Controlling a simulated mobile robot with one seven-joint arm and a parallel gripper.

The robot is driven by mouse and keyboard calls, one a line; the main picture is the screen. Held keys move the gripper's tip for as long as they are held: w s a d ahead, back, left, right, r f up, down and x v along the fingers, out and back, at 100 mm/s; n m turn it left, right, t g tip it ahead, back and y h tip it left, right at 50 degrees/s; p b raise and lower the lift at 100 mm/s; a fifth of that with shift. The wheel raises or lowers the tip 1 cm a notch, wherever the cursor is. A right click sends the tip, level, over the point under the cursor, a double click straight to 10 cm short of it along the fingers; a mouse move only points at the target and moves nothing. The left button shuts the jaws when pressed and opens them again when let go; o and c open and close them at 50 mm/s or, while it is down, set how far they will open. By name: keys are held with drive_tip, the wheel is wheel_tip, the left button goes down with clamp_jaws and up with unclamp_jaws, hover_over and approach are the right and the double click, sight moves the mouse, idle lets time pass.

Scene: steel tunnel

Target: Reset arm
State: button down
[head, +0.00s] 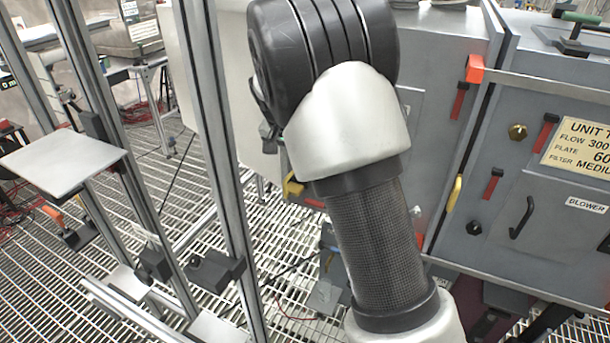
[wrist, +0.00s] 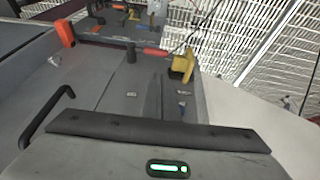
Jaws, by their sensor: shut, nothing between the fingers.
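My arm fills the middle of the head view, with a dark joint at the top and a woven dark link below it. My gripper is hidden behind the arm there. In the wrist view my gripper (wrist: 158,133) shows along the bottom as a grey housing with a green light and a dark bar across its front. It is shut and holds nothing. It is above a grey cabinet face, apart from the handles as far as I can tell.
A grey cabinet (head: 535,135) with a black handle (head: 522,218), red levers and an orange block (head: 474,68) stands close on the right. Metal posts (head: 213,130) and a small plate (head: 62,160) stand left. The grating floor (head: 300,240) is partly clear.

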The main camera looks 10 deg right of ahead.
drive_tip(key=s+d+r+n+y, duration=0.2)
drive_tip(key=s+r+n+y, duration=0.1)
drive_tip(key=s+r, duration=1.2)
drive_tip(key=s+f+n+t, duration=0.2)
drive_tip(key=s+n, duration=0.2)
drive_tip(key=s, duration=1.5)
wheel_tip(320, 180, up, 13)
drive_tip(key=p, duration=1.3)
drive_tip(key=shift+r, duration=0.2)
